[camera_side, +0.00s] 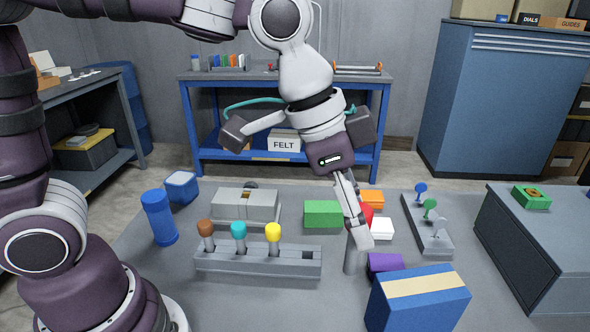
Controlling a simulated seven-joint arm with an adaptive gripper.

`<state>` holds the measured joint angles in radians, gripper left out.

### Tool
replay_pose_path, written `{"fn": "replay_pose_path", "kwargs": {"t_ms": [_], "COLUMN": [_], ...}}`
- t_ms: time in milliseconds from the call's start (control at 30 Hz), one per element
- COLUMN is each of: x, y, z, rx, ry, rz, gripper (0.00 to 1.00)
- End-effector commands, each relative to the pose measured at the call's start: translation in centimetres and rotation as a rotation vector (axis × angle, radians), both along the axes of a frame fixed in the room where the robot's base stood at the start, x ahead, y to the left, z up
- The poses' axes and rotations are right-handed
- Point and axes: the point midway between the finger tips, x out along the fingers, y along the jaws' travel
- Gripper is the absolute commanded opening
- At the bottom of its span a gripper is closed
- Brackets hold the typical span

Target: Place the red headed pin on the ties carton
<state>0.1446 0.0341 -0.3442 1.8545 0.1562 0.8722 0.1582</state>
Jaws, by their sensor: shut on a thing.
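My gripper (359,238) points down over the middle of the bench, its fingers closed on the red headed pin. The pin's red head (367,211) shows partly behind the fingers, and a grey shaft (350,261) shows below them. I cannot tell whether its lower end touches the bench. No carton with a readable ties label is in view. A blue carton with a tan tape strip (418,298) stands at the front right of the bench, right of and nearer than the gripper; no lettering shows on it.
A grey rack (258,262) holds brown, teal and yellow headed pins, with an empty hole at its right end. Green (323,213), orange (372,199), white (381,229) and purple (385,262) blocks surround the gripper. A FELT carton (284,144) sits on the back shelf.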

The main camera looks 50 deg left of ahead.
Motion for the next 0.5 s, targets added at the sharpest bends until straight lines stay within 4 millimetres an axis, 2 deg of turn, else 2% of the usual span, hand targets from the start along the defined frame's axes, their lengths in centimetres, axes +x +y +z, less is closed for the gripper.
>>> {"fn": "replay_pose_path", "kwargs": {"t_ms": [200,300,500], "x": [5.0,6.7,8.4], "y": [-3.4,-4.5,-5.5], "z": [-0.7,-0.9,-1.0], "rx": [-0.001,0.001,0.001], "ry": [0.003,0.003,0.002], "rz": [-0.004,-0.005,-0.003], "gripper": [0.0,0.0,0.0]}}
